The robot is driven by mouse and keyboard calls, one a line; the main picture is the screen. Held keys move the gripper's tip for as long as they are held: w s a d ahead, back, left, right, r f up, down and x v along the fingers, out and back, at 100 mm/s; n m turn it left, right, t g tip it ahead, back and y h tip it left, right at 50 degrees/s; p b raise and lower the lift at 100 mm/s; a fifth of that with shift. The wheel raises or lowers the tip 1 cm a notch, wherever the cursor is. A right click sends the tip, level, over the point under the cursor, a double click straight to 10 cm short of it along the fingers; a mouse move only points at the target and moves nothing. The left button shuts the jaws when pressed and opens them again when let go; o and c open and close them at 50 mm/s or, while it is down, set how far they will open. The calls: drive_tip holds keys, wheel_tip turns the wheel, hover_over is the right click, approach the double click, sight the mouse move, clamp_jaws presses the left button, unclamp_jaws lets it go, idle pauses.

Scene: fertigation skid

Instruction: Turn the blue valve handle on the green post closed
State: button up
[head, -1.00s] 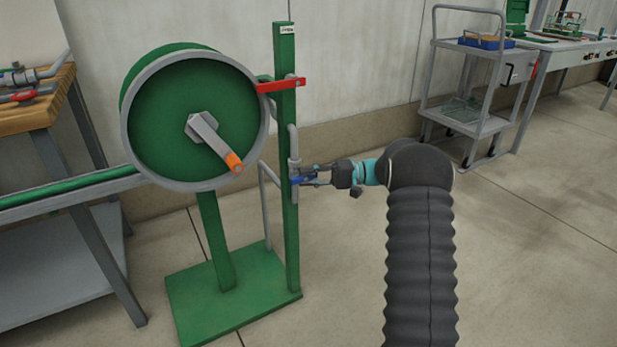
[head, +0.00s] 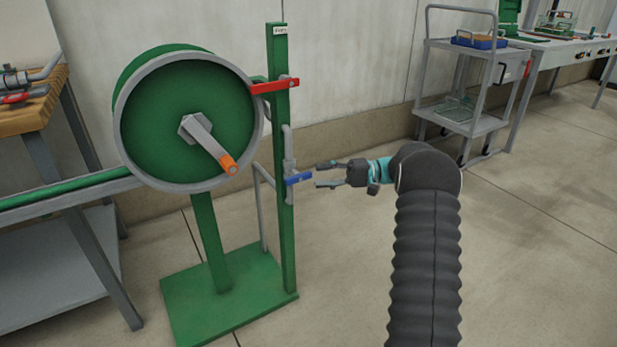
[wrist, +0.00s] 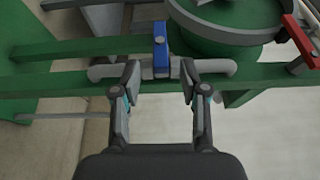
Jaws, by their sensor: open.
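The blue valve handle (head: 299,179) is on the grey pipe (head: 289,150) on the green post (head: 283,225). It lies about level in the head view, crosswise to the upright pipe. In the wrist view the blue handle (wrist: 161,48) points up the picture, across the pipe (wrist: 215,68). My gripper (head: 320,174) is open and empty, just right of the handle with a small gap. In the wrist view its fingertips (wrist: 159,76) are spread on either side of the line of the handle, short of it.
A green reel (head: 165,120) with an orange-tipped crank (head: 228,163) stands left of the post. A red lever (head: 274,86) sits higher on the post. A wooden-topped bench (head: 35,112) is at left, a grey cart (head: 475,125) at back right. The floor right of the post is clear.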

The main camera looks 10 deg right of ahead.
drive_tip(key=d, duration=0.6)
drive_tip(key=shift+s, duration=0.2)
wheel_tip(320, 180, down, 10)
drive_tip(key=s+m+h, duration=0.2)
drive_tip(key=m+h, duration=0.2)
drive_tip(key=m, duration=0.1)
drive_tip(key=s+a+f+m+h, duration=0.1)
drive_tip(key=s+a+f+h, duration=0.1)
drive_tip(key=s+h, duration=0.3)
drive_tip(key=s+a+r+n+t+h, duration=0.1)
drive_tip(key=s+a+r+n+h, duration=0.1)
drive_tip(key=s+r, duration=0.4)
drive_tip(key=s+a+r+n+t+h, duration=0.2)
drive_tip(key=s+a+r+h, duration=0.2)
drive_tip(key=s, duration=1.2)
drive_tip(key=s+a+r+n+t+h, duration=0.1)
drive_tip(key=s+a+r+n+h, duration=0.2)
drive_tip(key=s+a+r, duration=0.2)
drive_tip(key=shift+s+r, duration=1.5)
drive_tip(key=shift+s, duration=1.45)
